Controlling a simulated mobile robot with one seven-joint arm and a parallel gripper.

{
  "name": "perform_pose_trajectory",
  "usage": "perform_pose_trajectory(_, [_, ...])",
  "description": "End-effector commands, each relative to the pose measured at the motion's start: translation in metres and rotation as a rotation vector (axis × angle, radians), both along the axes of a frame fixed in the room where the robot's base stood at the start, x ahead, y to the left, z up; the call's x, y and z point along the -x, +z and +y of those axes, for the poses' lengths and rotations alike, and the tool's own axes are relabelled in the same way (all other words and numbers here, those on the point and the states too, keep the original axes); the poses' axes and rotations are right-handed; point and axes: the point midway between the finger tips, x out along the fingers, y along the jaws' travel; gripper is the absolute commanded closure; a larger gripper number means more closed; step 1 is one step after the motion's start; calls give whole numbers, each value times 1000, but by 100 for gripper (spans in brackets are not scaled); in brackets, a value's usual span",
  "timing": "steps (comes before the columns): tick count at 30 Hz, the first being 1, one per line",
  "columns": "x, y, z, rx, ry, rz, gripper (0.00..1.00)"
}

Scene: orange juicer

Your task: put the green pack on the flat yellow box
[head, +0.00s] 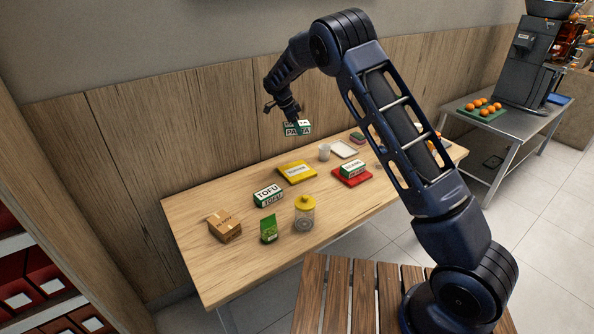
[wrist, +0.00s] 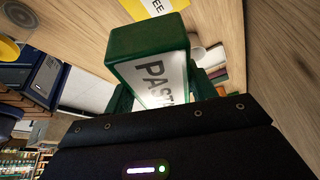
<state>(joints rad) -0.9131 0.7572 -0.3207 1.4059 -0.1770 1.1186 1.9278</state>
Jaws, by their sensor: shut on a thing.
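A green and white pack lettered "PASTA" (head: 304,128) hangs in the air above the table, held by my gripper (head: 292,117). In the wrist view the pack (wrist: 150,45) sits between the fingers of my gripper (wrist: 162,98), which is shut on it. The flat yellow box (head: 297,171) lies on the table below the pack, its top clear. A yellow box with a white label (wrist: 150,6) shows at the top of the wrist view, partly cut off and apart from the pack.
On the table (head: 200,270) are a tofu box (head: 267,196), a carton (head: 224,226), a green bag (head: 268,230), a yellow-lidded jar (head: 304,215), a red box (head: 350,178) with a green-white pack on it, a white cup (head: 324,152) and a white tray (head: 343,149).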

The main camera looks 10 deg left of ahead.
Motion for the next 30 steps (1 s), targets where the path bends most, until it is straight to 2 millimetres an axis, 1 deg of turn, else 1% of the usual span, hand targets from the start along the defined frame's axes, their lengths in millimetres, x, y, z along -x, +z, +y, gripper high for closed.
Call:
perform_pose_trajectory(5, [-1,-29,-2,2,-2,3,71])
perform_pose_trajectory(15, [0,-104,-2,3,-1,2,71])
perform_pose_trajectory(19, [-1,-129,-2,3,-1,1,71])
perform_pose_trajectory(24, [-1,-150,-2,1,-2,0,71])
perform_pose_trajectory(30, [-1,-160,-2,1,-2,0,71])
